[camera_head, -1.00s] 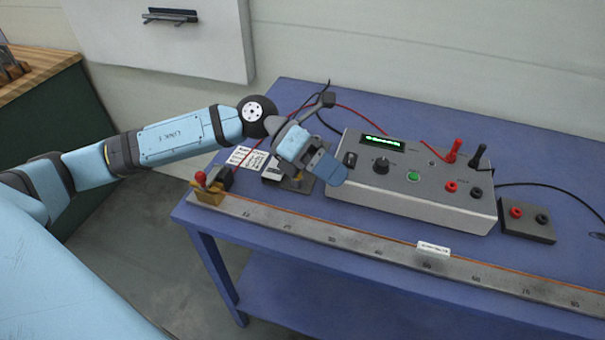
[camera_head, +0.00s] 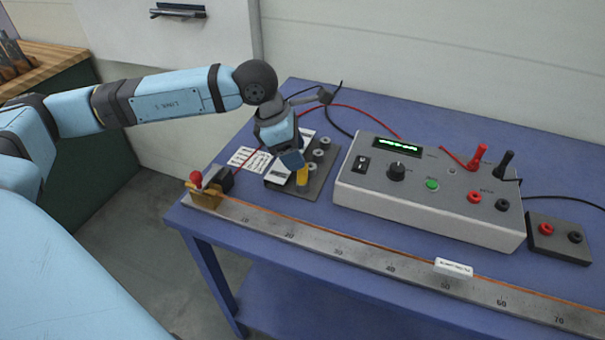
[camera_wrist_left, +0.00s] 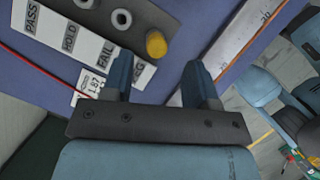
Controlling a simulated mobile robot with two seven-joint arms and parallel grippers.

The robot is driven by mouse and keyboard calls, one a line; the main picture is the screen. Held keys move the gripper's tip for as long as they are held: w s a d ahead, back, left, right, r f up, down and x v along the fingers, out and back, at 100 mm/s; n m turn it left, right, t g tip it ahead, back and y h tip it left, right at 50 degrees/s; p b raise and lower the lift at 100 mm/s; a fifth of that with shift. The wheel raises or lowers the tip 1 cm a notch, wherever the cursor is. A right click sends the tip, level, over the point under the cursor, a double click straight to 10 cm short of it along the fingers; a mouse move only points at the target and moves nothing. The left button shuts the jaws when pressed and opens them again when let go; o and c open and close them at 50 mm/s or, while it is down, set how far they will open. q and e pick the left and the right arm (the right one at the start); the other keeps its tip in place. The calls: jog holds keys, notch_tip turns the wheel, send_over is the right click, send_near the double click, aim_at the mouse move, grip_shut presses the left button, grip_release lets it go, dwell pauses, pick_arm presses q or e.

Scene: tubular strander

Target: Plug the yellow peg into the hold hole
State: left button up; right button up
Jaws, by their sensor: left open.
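The yellow peg (camera_head: 303,177) stands at the near end of a grey board (camera_head: 322,180) on the blue table. It also shows in the left wrist view (camera_wrist_left: 156,44), beside the PEG label. Pale rings line the board; the HOLD ring (camera_head: 318,155) is second from the peg, past the FAIL ring (camera_head: 312,168). In the left wrist view the HOLD ring (camera_wrist_left: 86,3) is cut by the top edge. My left gripper (camera_head: 292,160) is beside the peg. In the wrist view its fingers (camera_wrist_left: 157,70) are open and empty, with the peg ahead between their lines. My right gripper is out of view.
A grey instrument box (camera_head: 430,200) stands right of the board. A long ruler rail (camera_head: 340,245) runs along the table's front edge, with a red-knobbed brass clamp (camera_head: 206,194) at its left end. Red and black cables cross behind the board.

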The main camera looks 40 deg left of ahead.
aim_at(302, 177)
pick_arm(q)
jog(key=x, duration=0.5)
jog(key=shift+w+a+f, duration=0.1)
jog(key=shift+a+f, duration=0.05)
jog(key=shift+f, duration=0.25)
jog(key=shift+c, duration=0.4)
grip_shut()
